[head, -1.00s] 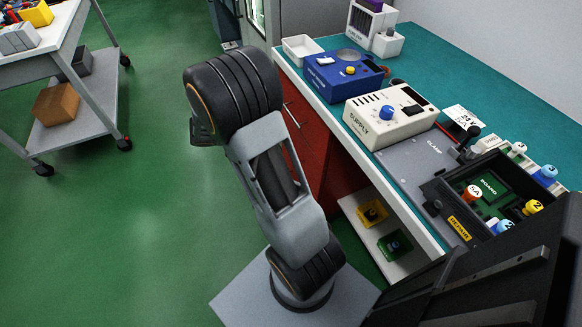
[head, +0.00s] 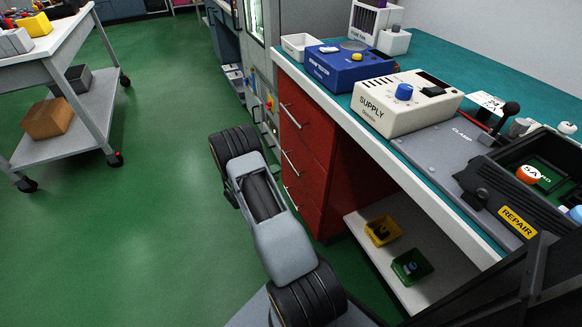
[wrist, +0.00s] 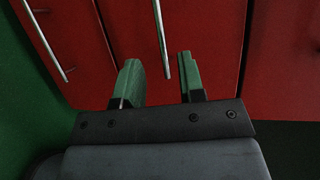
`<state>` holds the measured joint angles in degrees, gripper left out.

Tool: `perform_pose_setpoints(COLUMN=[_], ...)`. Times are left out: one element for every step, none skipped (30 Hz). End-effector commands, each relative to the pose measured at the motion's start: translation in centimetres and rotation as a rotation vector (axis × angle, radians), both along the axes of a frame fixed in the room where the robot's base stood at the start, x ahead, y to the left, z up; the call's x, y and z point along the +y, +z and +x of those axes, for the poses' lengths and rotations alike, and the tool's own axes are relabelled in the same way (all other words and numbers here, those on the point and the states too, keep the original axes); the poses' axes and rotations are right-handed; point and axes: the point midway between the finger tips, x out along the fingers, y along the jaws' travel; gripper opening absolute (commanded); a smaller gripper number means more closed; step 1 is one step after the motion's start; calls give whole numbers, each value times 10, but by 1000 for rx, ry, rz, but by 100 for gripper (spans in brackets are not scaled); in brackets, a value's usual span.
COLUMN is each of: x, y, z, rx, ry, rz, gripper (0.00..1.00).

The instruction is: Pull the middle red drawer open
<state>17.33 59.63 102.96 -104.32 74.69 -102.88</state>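A red drawer cabinet (head: 318,150) stands under the bench, with several stacked drawer fronts and silver bar handles. The middle red drawer (head: 300,160) looks closed, with its handle (head: 291,163) to the right of my arm. My gripper (wrist: 158,62) is open, with green fingers on either side of the handle's near end. I cannot tell the depth between fingertips and handle.
The bench carries a blue box (head: 343,70), a white supply unit (head: 405,103) and a grey clamp plate (head: 440,150). A low shelf (head: 370,258) holds yellow and green bins. A grey cart (head: 85,130) stands left; green floor between is clear.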

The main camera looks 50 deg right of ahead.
Motion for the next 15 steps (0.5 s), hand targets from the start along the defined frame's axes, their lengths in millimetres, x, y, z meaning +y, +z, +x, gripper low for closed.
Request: perform_pose_setpoints(x=[-12,-17,-25,-31,-36,-44,-49,-54,-60,-64,-68,-73,-77,-80,-84], y=[-5,-6,-8,-9,-9,-11,-12,-12,-13,-14,-15,-15,-16,-17,-17], z=[-1,-1,-1,-1,0,-1,0,0,0,0,0,0,1,1,0], rx=[-1,-1,-2,-3,-3,-2,-2,-3,-3,-3,-3,-2,-2,-2,-3], ry=[-5,-5,-4,-5,-5,-5,-5,-5,-4,-4,-5,-4,-2,-2,-2], rz=[-1,-1,0,0,-1,-1,-1,0,0,0,-1,-1,0,1,1], gripper=[36,36,36,36,36,36,36,36,36,36,36,36,36,36,36])
